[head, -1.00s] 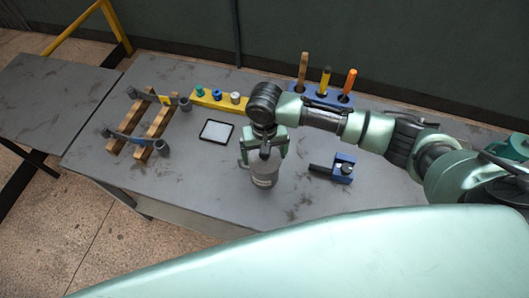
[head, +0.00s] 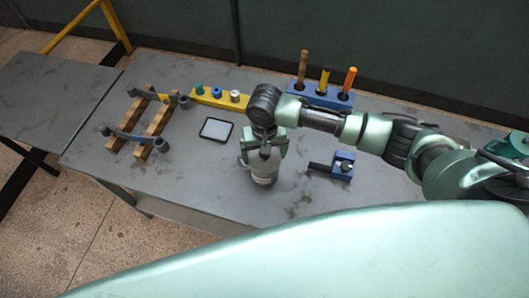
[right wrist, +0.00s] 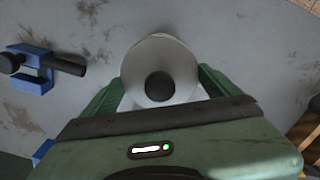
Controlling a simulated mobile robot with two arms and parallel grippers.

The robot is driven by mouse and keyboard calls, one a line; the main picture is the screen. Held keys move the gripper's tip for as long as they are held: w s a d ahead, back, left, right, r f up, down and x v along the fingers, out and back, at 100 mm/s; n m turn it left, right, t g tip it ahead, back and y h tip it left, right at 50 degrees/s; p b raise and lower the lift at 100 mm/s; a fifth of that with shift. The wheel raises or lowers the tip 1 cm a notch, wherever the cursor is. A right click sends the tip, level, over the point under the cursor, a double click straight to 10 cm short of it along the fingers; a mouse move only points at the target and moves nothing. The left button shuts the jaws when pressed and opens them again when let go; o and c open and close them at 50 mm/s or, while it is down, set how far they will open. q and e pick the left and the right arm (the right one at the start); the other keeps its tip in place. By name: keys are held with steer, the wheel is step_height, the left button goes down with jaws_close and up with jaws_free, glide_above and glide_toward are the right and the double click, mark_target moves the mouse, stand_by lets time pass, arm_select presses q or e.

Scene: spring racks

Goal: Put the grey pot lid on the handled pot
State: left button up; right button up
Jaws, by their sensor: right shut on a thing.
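The handled pot (head: 265,177) is a grey cylinder standing on the dark table, directly below my right gripper in the head view. Its handle (head: 241,160) seems to show at the left. In the right wrist view the pale grey pot lid (right wrist: 160,58), round with a dark knob, lies between the green fingers of my right gripper (right wrist: 159,88). The right gripper is shut on the lid, and it also shows in the head view (head: 264,153). The gripper hides the lid's seat, so I cannot tell whether the rim rests on the pot. My left gripper is out of view.
A blue block with a black rod (head: 342,166) is right of the pot. A black-framed pad (head: 216,130) lies left. A blue tool holder (head: 320,97), a yellow peg rack (head: 219,97) and a wooden rack (head: 155,120) stand farther off. The table's front edge is close.

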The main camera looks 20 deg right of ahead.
steer(key=shift+f+p, duration=0.3)
stand_by(0.4)
steer(key=o, duration=1.1)
steer(key=shift+r+p, duration=1.1)
steer(key=shift+r, duration=2.9)
